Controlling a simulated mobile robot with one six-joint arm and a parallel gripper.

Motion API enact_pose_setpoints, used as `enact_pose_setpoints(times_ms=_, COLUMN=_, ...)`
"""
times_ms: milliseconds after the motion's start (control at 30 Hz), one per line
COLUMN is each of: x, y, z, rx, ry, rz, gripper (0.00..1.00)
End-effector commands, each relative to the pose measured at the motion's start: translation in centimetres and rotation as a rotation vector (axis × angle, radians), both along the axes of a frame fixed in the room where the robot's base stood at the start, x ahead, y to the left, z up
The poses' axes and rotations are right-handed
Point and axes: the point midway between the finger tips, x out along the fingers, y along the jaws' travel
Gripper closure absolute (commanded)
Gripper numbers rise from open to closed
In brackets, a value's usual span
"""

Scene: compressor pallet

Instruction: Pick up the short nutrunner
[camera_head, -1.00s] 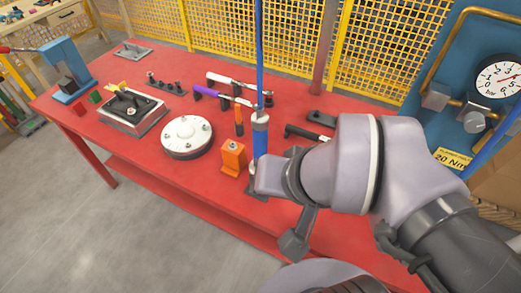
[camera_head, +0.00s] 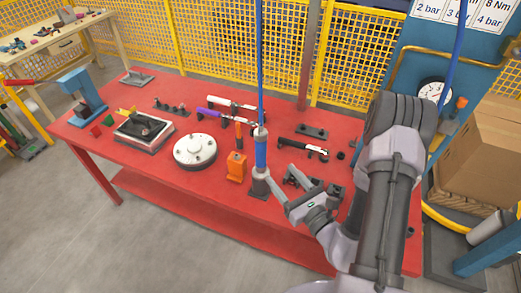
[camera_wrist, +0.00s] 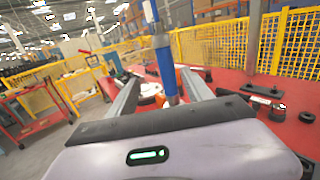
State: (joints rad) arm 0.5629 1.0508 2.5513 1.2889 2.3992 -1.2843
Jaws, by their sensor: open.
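An upright blue tool with grey ends (camera_head: 261,152), which I take to be the short nutrunner, stands at the front of the red table below a blue hose. My gripper (camera_head: 281,175) is open and empty, just right of its lower part in the head view. In the wrist view the blue tool (camera_wrist: 165,68) shows between the two fingers (camera_wrist: 160,82), ahead of the palm. Whether it is inside the jaws or just beyond the tips I cannot tell. No finger visibly closes on it.
An orange block (camera_head: 236,168) stands close left of the blue tool, and a white round flange (camera_head: 195,150) lies further left. Long-handled tools lie behind. A black tool (camera_head: 302,148) and dark fittings lie to the right. The red table's (camera_head: 175,190) front edge is near.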

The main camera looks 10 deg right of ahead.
Motion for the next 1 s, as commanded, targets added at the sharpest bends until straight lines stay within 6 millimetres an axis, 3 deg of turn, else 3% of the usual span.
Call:
enact_pose_setpoints(times_ms=133, x=1.4, y=-0.7, z=-2.0, rx=-0.008, ry=0.02, rz=-0.052, gripper=0.41)
enact_pose_setpoints(times_ms=267, x=5.0, y=0.5, z=-1.7, rx=-0.006, ry=0.015, rz=-0.046, gripper=0.41)
enact_pose_setpoints(times_ms=400, x=6.1, y=0.8, z=-2.3, rx=-0.013, ry=0.01, rz=-0.038, gripper=0.41)
enact_pose_setpoints(times_ms=567, x=7.2, y=1.1, z=-2.0, rx=-0.003, ry=0.016, rz=-0.05, gripper=0.41)
enact_pose_setpoints(times_ms=700, x=10.3, y=2.0, z=-1.0, rx=-0.001, ry=0.022, rz=-0.047, gripper=0.41)
enact_pose_setpoints(times_ms=867, x=11.8, y=2.4, z=-0.9, rx=0.0, ry=0.022, rz=-0.049, gripper=0.41)
enact_pose_setpoints(times_ms=1000, x=14.2, y=3.7, z=-0.7, rx=-0.001, ry=0.02, rz=-0.046, gripper=0.41)
